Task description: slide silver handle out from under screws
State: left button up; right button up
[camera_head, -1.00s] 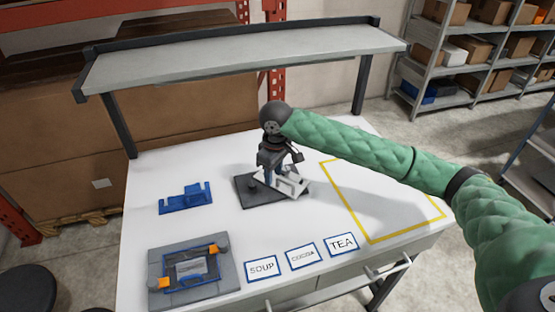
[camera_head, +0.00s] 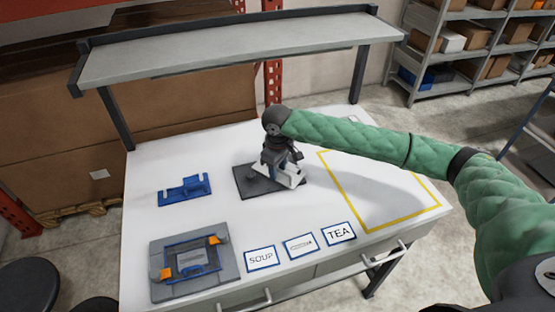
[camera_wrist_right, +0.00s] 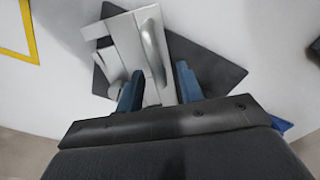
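A pale silver piece with a raised bar handle (camera_wrist_right: 152,48) lies over a dark mat (camera_wrist_right: 215,68) in the right wrist view. In the head view the silver piece (camera_head: 293,178) shows at the right side of the mat (camera_head: 252,184), partly behind my gripper. My right gripper (camera_head: 281,172) is low over the piece, pointing down. In the wrist view its two blue fingers (camera_wrist_right: 159,84) are wide apart, with the plate's near end between them. I cannot tell whether they touch it. I cannot make out any screws. My left gripper is not in view.
A blue holder (camera_head: 185,190) and a grey fixture with orange clips (camera_head: 230,265) stand at the left. SOUP (camera_head: 261,259), a middle label (camera_head: 300,246) and TEA (camera_head: 339,234) line the front. A yellow outlined area (camera_head: 385,190) at the right is empty. A shelf (camera_head: 240,55) spans above.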

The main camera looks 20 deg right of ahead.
jog(key=shift+f, duration=0.3)
grip_shut()
jog(key=shift+r+p, duration=0.2)
jog(key=shift+p, duration=0.5)
jog(key=shift+s, duration=0.15)
jog(key=shift+s+d+p, duration=0.15)
jog(key=shift+s+p, duration=2.4)
jog(key=shift+s, duration=1.1)
